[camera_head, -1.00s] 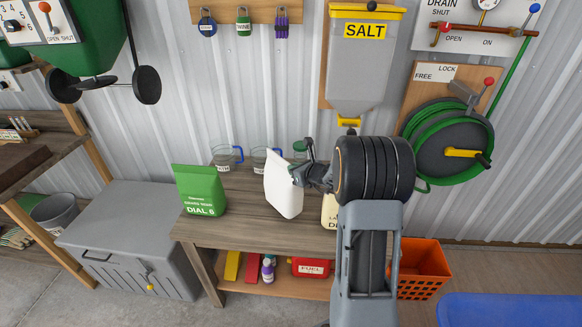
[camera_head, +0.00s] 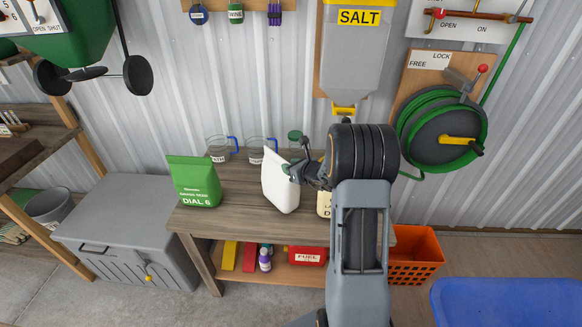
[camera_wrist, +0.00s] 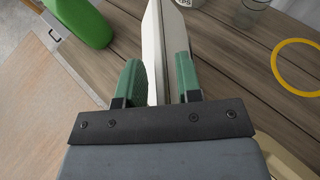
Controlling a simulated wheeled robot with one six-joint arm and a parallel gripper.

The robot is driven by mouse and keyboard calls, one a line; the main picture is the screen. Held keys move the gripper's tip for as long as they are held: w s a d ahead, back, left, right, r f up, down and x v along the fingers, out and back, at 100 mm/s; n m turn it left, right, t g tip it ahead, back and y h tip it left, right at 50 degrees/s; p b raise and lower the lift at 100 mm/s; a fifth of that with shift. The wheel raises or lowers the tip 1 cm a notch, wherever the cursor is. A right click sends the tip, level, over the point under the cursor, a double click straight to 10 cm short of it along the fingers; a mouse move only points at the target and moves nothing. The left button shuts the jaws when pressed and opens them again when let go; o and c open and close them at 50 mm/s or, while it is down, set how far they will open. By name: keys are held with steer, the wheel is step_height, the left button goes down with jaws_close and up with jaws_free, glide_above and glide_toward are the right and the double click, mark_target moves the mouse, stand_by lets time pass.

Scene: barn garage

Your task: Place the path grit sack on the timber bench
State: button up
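A white sack (camera_head: 280,182) is over the middle of the timber bench (camera_head: 240,217), slightly tilted. No label shows on its visible face, so I cannot read whether it is the path grit sack. My gripper (camera_wrist: 161,80) has its green fingers on both sides of the sack's narrow edge (camera_wrist: 158,50) in the wrist view, and they appear to press on it. In the head view my gripper (camera_head: 292,173) meets the sack's right side. The sack's base is at or very near the bench top; I cannot tell if it bears on it.
A green sack (camera_head: 193,182) marked DIAL 6 stands left on the bench. A cream sack (camera_head: 324,203) is partly hidden behind my arm. Jars (camera_head: 219,150) stand along the back. A yellow ring (camera_wrist: 298,67) lies on the bench. The salt hopper (camera_head: 355,60) hangs above.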

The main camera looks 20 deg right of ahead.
steer(key=b+v, duration=0.1)
steer(key=v, duration=1)
steer(key=s+a+r+n+g+y, duration=0.1)
steer(key=s+a+r+n+g, duration=0.1)
steer(key=s+a+n+g, duration=0.45)
steer(key=s+a+r+n+g+y, duration=0.1)
steer(key=s+a+r+n+y, duration=0.15)
steer(key=a+n, duration=0.85)
steer(key=s+d+r+n+g+h, duration=0.1)
steer(key=s+n+h, duration=0.6)
steer(key=n, duration=0.8)
steer(key=s+r, duration=0.1)
steer(key=s, duration=0.1)
steer(key=shift+s, duration=0.35)
